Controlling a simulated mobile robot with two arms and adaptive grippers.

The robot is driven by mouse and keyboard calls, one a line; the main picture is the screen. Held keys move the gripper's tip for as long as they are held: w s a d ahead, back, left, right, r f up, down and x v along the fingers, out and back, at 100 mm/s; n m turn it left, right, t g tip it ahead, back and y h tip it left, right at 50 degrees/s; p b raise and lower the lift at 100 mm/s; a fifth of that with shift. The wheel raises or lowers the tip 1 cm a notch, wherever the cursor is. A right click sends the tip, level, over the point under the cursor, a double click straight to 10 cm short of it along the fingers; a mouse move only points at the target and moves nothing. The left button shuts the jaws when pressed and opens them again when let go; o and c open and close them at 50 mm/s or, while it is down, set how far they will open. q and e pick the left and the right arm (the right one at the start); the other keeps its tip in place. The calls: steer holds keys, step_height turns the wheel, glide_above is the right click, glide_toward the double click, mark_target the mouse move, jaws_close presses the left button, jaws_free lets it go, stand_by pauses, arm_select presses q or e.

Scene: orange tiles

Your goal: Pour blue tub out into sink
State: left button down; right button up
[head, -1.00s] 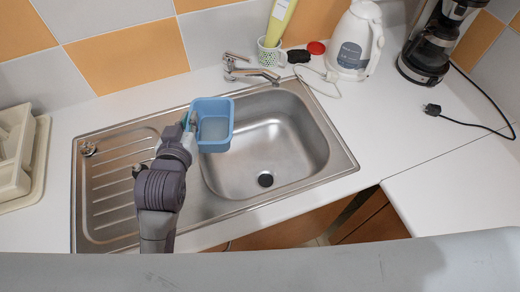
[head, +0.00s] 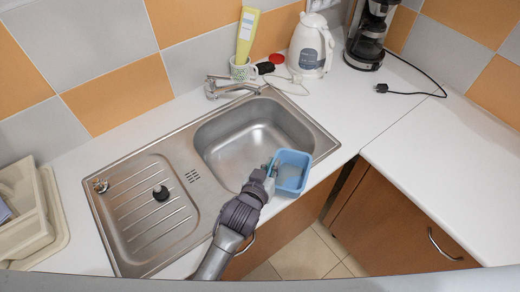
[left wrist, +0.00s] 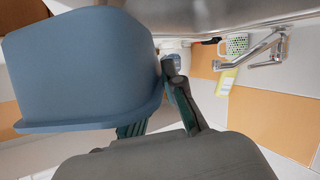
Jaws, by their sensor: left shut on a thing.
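The blue tub (head: 291,172) is a small open-topped box, held about upright over the front right edge of the sink (head: 226,150). My left gripper (head: 272,168) is shut on the tub's left wall. The tub's opening faces up toward the head camera; its inside looks pale, and I cannot tell what it holds. In the left wrist view the tub (left wrist: 80,65) fills the upper left, beside the gripper fingers (left wrist: 155,115), and that picture appears upside down. The tub and gripper hide part of the basin's front. My right gripper is not in view.
The faucet (head: 230,88) stands behind the basin. A black stopper (head: 160,193) lies on the drainboard. A cream rack (head: 22,215) is at left. The right counter (head: 440,150) is mostly clear.

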arm_select(q)
steer(key=w+a+f+n+g+h+b, duration=0.3)
steer(key=w+a+n+g+h+b, duration=0.2)
steer(key=b, duration=0.5)
steer(key=shift+w+a+f+n+g, duration=0.15)
steer(key=shift+w+a+n+g, duration=1.1)
steer(key=shift+n, duration=0.65)
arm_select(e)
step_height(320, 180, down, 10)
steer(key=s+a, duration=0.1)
